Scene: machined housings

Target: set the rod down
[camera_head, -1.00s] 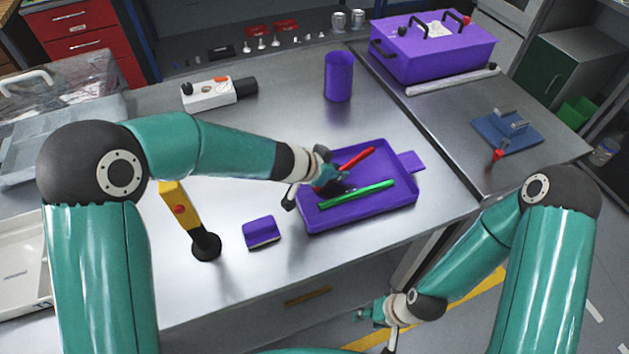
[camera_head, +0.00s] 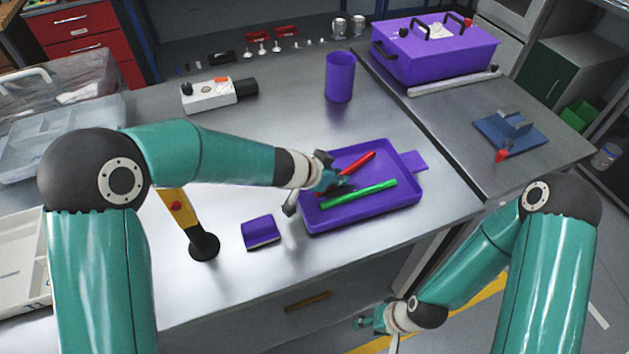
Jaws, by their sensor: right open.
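The purple tray (camera_head: 318,222) lies on the steel table near its front right edge. The red rod (camera_head: 361,162) slants up and right from my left gripper (camera_head: 347,186), low over the tray's back left part. My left gripper appears shut on the rod's lower left end, though its fingers are partly hidden. I cannot tell whether the rod touches the tray floor. A green rod (camera_head: 360,194) lies across the tray in front of the red one. My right gripper (camera_head: 366,322) is open and empty, off the table's front edge, low over the floor.
A purple block (camera_head: 260,231) and a black-footed yellow post (camera_head: 190,226) stand left of the tray. A purple cup (camera_head: 340,78) and a white device (camera_head: 208,94) stand behind. A purple case (camera_head: 433,52) and a blue fixture (camera_head: 508,133) occupy the right table.

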